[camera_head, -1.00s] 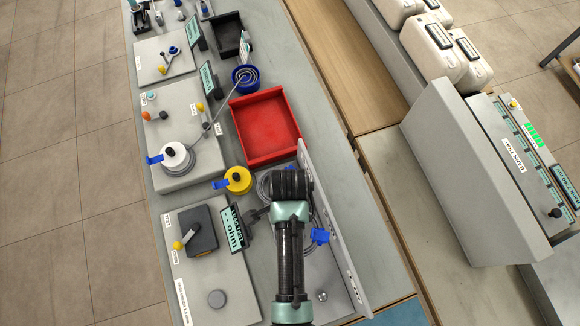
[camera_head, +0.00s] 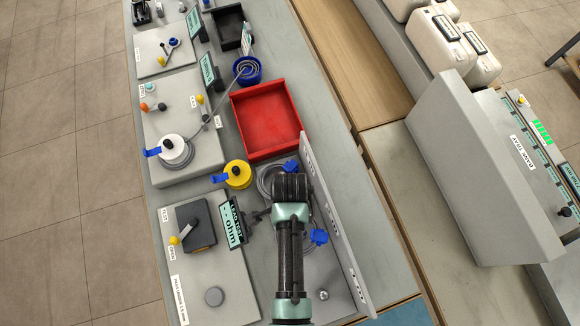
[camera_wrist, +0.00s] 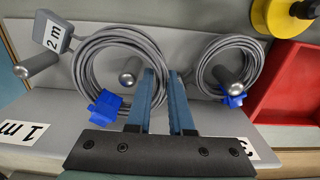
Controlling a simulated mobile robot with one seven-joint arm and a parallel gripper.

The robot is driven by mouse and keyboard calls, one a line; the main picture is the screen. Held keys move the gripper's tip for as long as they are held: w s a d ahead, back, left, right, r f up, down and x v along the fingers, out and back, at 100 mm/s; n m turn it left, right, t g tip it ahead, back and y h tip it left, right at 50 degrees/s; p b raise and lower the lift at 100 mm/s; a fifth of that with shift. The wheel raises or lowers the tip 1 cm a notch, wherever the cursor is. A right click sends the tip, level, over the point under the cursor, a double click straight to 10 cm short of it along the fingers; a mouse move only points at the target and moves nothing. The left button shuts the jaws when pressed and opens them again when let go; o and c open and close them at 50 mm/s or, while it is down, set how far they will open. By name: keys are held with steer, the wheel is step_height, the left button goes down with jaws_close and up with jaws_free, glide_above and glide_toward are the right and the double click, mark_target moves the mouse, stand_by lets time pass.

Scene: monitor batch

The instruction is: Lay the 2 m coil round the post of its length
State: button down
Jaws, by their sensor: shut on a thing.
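The grey 2 m coil (camera_wrist: 84,62) has a blue tie (camera_wrist: 106,106) and a grey tag (camera_wrist: 52,32) reading "2 m". My gripper (camera_wrist: 166,82) is shut on the right side of this coil in the wrist view. The middle post (camera_wrist: 130,74) shows inside the coil's ring; I cannot tell whether the ring is around it or in front of it. A bare post (camera_wrist: 40,64) stands at left, above the "1 m" label (camera_wrist: 22,133). In the head view my gripper (camera_head: 292,188) hides most of the coil, and a blue tie (camera_head: 318,237) shows beside it.
Another coil (camera_wrist: 208,62) hangs around the right post (camera_wrist: 228,74), near a label (camera_wrist: 246,147) partly hidden by my gripper. A red tray (camera_head: 267,120) and a yellow spool (camera_head: 237,176) lie beyond the rack. The rack's upright panel (camera_head: 335,225) stands close at right.

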steer(key=shift+f+b, duration=1.95)
steer(key=shift+f, duration=1.1)
steer(key=shift+f, duration=0.35)
steer(key=c, duration=0.7)
jaws_free()
steer(key=shift+r, duration=0.2)
step_height(320, 180, up, 13)
steer(key=shift+f, duration=0.15)
